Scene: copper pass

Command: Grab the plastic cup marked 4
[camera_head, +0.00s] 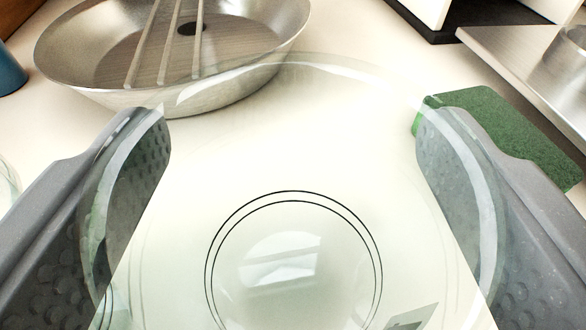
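A clear, see-through cup (292,193) fills the middle of the view, seen from above into its mouth. Its wide rim arcs across the top and overlaps both finger pads. A double dark ring marks its round base. A small grey patch near the bottom edge may be a label, but no number is readable. My gripper (292,125) has its two grey, dimpled fingers far apart, one on each side of the cup. Whether the pads press on the cup wall or stand just clear of it is not clear.
A metal pan (85,62) with rod-like utensils in it stands at the upper left. A green sponge (500,115) lies just beyond the right finger. A steel tray (520,65) is at the upper right. A blue object (10,72) shows at the left edge.

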